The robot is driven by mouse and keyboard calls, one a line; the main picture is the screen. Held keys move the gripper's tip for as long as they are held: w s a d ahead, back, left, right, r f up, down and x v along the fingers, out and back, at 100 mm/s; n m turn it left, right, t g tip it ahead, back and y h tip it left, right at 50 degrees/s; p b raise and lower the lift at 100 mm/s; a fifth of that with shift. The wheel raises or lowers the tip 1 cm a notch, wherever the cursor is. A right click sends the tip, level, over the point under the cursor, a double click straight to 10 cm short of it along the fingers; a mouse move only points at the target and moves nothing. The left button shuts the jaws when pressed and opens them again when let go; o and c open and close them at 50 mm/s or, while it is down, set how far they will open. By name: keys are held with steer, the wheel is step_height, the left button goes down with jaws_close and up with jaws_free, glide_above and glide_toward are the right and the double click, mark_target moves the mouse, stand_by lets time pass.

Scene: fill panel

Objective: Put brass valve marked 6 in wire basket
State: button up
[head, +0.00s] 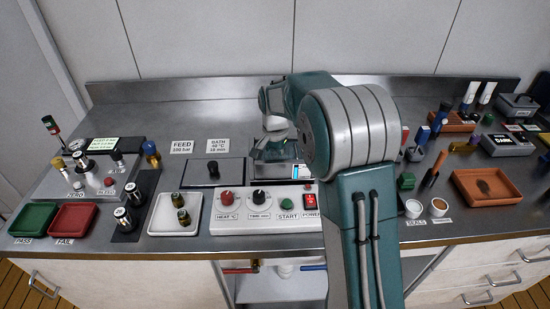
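My gripper (272,152) is low over the open bath area (303,172) behind the control box, partly covered by my teal arm. I cannot tell whether its fingers are open or hold anything. Two small dark-and-brass fittings, one upright (178,200) and one in front of it (183,217), stand in the white tray (160,225). They may be valves, but no number on them is readable. I cannot make out a valve marked 6. No wire basket is clearly visible; my arm and gripper hide part of the bath.
The control box (270,207) has knobs and buttons. A dark lid (213,176) with a knob lies left of the bath. Green (33,217) and red (74,219) trays sit at the left. Orange trays (492,198) and small tools crowd the right. The back of the counter is clear.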

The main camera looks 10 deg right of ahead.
mark_target(275, 154)
steer(key=o, duration=0.3)
step_height(275, 154, up, 12)
steer(key=shift+f, duration=0.15)
steer(key=s+r+n+t, duration=0.15)
steer(key=s+r, duration=0.25)
steer(key=s, duration=0.4)
steer(key=s+r+n+t, duration=0.1)
steer(key=s+r+n, duration=0.2)
steer(key=s, duration=0.5)
steer(key=s+f+n+t, duration=0.1)
steer(key=s, duration=0.4)
steer(key=s+f+n+t, duration=0.1)
steer(key=s+f, duration=0.1)
steer(key=s, duration=0.3)
steer(key=s+f+n+t, duration=0.1)
steer(key=s, duration=0.4)
steer(key=shift+s+f+n, duration=0.1)
steer(key=shift+f+n, duration=0.15)
steer(key=shift+n, duration=0.1)
